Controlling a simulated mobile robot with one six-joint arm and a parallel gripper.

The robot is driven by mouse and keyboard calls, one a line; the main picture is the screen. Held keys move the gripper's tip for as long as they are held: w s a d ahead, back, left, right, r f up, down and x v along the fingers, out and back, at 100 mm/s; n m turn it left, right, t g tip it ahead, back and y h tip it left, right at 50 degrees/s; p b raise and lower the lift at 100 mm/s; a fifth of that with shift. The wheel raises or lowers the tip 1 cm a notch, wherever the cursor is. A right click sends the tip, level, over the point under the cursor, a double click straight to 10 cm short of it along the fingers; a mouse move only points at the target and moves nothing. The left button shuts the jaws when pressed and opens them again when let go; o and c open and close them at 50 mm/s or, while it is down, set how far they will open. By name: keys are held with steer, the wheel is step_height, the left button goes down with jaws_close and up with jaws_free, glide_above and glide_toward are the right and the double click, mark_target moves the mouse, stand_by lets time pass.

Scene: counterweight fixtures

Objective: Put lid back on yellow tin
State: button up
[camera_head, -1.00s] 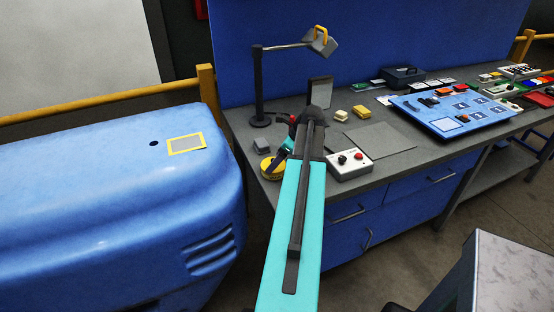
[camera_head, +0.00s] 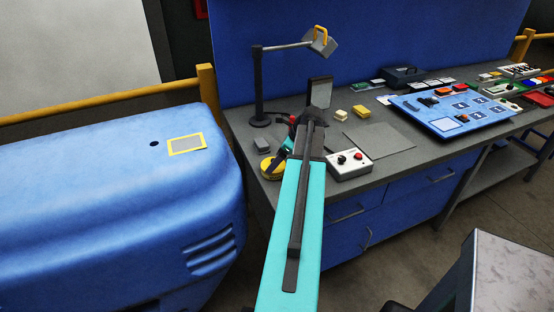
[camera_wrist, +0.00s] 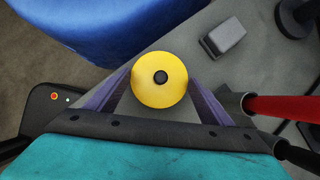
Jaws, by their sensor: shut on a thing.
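A round yellow lid with a black knob at its centre (camera_wrist: 160,88) fills the space between the fingers of my gripper (camera_wrist: 160,98) in the wrist view. The gripper is shut on it, one finger at each side. In the head view the yellow round shape (camera_head: 268,169) is at the near left corner of the bench, beside my gripper (camera_head: 279,161). The yellow tin cannot be told apart from the lid; from above, the lid would hide it. Whether the lid touches the tin or hangs above it cannot be told.
A small grey block (camera_head: 262,145) stands close behind the lid, and a lamp post (camera_head: 259,90) stands farther back. A control box with buttons (camera_head: 349,164) is right of my arm. The blue machine housing (camera_head: 110,210) is close to the left of the bench corner.

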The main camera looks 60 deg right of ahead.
stand_by(0.4)
steer(key=o, duration=1.1)
steer(key=shift+o, duration=0.5)
steer(key=shift+r, duration=0.2)
step_height(320, 180, up, 7)
steer(key=p, duration=0.5)
steer(key=shift+f+p, duration=0.15)
steer(key=shift+p, duration=0.25)
jaws_close()
stand_by(0.7)
steer(key=shift+f+b, duration=0.7)
steer(key=shift+f, duration=1.55)
stand_by(0.5)
